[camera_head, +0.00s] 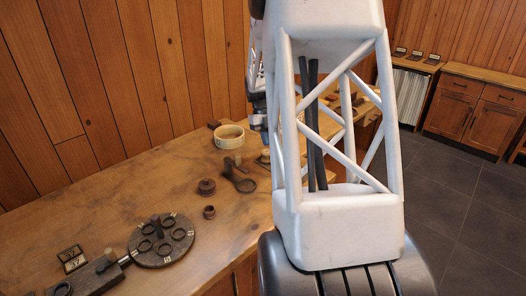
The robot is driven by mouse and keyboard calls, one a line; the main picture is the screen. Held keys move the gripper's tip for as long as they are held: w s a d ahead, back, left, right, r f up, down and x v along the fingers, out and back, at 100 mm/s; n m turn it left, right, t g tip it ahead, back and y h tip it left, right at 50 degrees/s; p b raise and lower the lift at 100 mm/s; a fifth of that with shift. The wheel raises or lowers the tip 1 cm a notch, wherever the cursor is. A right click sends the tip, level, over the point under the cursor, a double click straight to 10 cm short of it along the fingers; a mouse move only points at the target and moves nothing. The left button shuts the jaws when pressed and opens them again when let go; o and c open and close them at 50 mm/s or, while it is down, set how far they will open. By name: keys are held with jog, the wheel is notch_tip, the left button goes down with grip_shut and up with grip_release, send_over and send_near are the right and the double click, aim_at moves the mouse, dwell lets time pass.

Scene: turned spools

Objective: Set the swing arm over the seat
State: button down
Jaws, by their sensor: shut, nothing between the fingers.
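A round dark wooden disc (148,258) lies on the bench at the lower left. It carries several ring-shaped seats (163,249) and small pale number marks. A short dark post (155,221) stands near its middle; I cannot tell whether a swing arm is joined to it. A dark flat piece with a knob (105,262) lies at the disc's left edge. My gripper (262,127) is partly hidden behind my white lattice arm, over the bench's far part, well away from the disc. It is shut and empty.
Two dark turned spools (206,187) (209,212) stand right of the disc. Beyond them lie a dark paddle-shaped piece (240,180) and a round wooden bowl (229,138). A small numbered block (72,259) sits left. The bench's left middle (110,195) is clear.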

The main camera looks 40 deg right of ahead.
jog(key=shift+d+r, duration=0.25)
jog(key=shift+r, duration=0.35)
jog(key=shift+d+r, duration=0.2)
jog(key=shift+r, duration=0.35)
jog(key=s+a+r+n+t+h, duration=0.1)
jog(key=s+a+r+n, duration=0.15)
jog(key=a+n, duration=0.55)
jog(key=s+a+r+n+t, duration=0.15)
jog(key=a+r+n, duration=0.3)
jog(key=a, duration=0.65)
jog(key=s+a+r+n+t+h, duration=0.1)
jog(key=s+a+r+n, duration=0.15)
jog(key=a+n, duration=0.6)
jog(key=s+a+f+n+t, duration=0.1)
jog(key=s+a+n+t, duration=0.2)
jog(key=s+a+n, duration=1.3)
jog(key=a+n, duration=0.1)
jog(key=n, duration=0.2)
jog(key=shift+a, duration=0.25)
jog(key=shift+w, duration=0.1)
